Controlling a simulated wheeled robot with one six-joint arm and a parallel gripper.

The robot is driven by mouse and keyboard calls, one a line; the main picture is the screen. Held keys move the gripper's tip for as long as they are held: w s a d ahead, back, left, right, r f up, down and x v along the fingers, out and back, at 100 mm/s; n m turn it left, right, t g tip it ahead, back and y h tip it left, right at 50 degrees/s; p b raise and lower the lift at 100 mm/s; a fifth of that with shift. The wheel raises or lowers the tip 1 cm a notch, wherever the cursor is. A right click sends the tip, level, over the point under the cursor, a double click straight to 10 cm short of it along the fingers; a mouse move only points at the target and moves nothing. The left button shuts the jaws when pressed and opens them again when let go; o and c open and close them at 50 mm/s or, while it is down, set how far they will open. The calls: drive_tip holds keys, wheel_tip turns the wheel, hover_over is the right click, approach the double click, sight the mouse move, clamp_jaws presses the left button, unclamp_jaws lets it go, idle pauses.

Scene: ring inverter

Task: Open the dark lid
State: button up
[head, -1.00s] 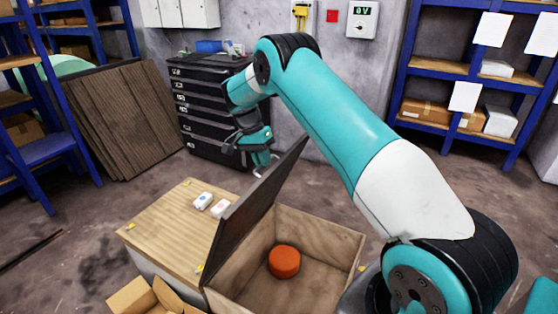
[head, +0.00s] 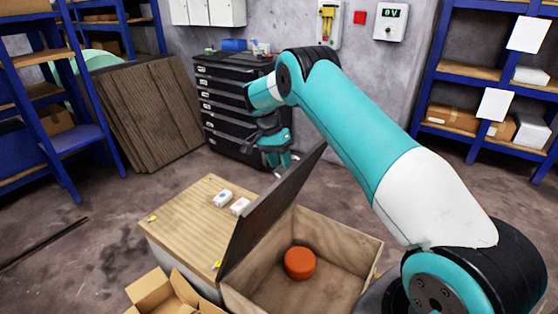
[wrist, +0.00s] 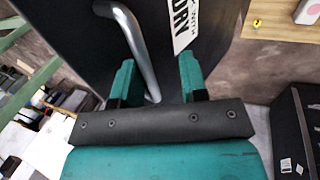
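The dark lid (head: 272,207) stands steeply raised on the left side of an open wooden box (head: 340,240). Its face with a white lettered label (wrist: 182,25) fills the top of the wrist view. A bent metal handle (wrist: 136,50) sticks out from the lid. My gripper (head: 278,160) is at the lid's upper edge in the head view. In the wrist view its two teal fingers (wrist: 158,80) are apart. The lower end of the handle lies between them, nearer the left finger. I see no firm grip on it.
An orange round object (head: 300,263) lies inside the box. A light wooden top (head: 185,215) left of the lid carries two small white boxes (head: 231,201). An open cardboard box (head: 165,295) is at the front. A black drawer cabinet (head: 225,110) stands behind my gripper.

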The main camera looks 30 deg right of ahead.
drive_tip(key=shift+r, duration=0.1)
drive_tip(key=p+v, duration=1.2)
drive_tip(key=p, duration=0.5)
drive_tip(key=shift+p, duration=0.4)
